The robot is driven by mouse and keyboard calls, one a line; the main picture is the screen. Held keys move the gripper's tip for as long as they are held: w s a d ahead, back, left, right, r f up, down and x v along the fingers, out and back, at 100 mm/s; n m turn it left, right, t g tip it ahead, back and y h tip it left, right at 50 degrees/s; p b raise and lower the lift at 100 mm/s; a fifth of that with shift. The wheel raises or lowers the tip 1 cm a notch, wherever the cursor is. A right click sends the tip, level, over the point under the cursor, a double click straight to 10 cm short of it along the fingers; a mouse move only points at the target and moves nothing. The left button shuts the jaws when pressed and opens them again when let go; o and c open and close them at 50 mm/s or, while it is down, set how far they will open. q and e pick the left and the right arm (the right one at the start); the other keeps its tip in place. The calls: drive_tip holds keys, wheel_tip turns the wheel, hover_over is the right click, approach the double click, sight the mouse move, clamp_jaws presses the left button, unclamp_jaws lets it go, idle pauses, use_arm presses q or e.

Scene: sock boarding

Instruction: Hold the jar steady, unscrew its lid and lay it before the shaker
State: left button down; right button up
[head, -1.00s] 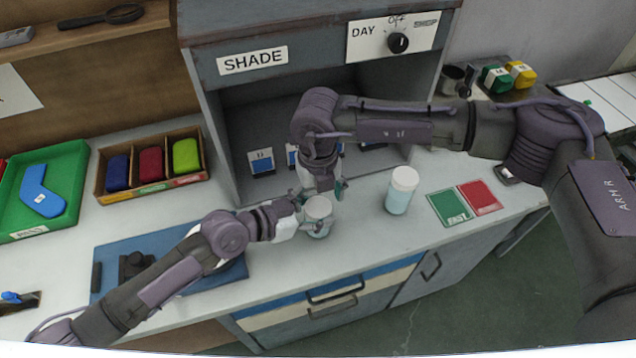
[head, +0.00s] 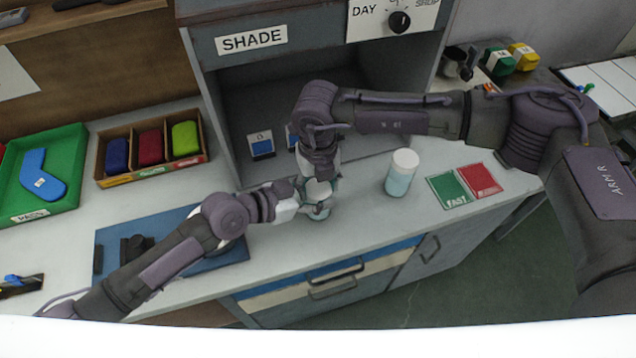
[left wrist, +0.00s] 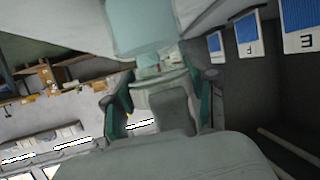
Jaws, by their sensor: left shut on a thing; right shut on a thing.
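The jar (head: 320,214), pale with a white lid (head: 318,188), stands upright on the counter in front of the cabinet opening. My left gripper (head: 314,209) comes in from the left and is shut around the jar's body. My right gripper (head: 320,181) reaches down from above and is shut on the lid, which is still on the jar. The grippers hide much of both. The shaker (head: 399,178), a pale blue cylinder with a white top, stands upright to the right, apart from both grippers. The left wrist view shows gripper fingers and a pale teal surface close up.
Green and red cards (head: 447,190) lie right of the shaker. A blue mat (head: 215,252) lies under my left arm. The SHADE cabinet (head: 210,75) rises behind the jar. The counter just before the shaker is bare, close to the front edge.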

drive_tip(key=n, duration=0.6)
drive_tip(key=shift+w+d+n, duration=0.1)
drive_tip(key=shift+n, duration=0.2)
drive_tip(key=o, duration=1.1)
drive_tip(key=shift+c, duration=0.2)
drive_tip(key=shift+o, duration=1.2)
drive_tip(key=shift+r, duration=0.1)
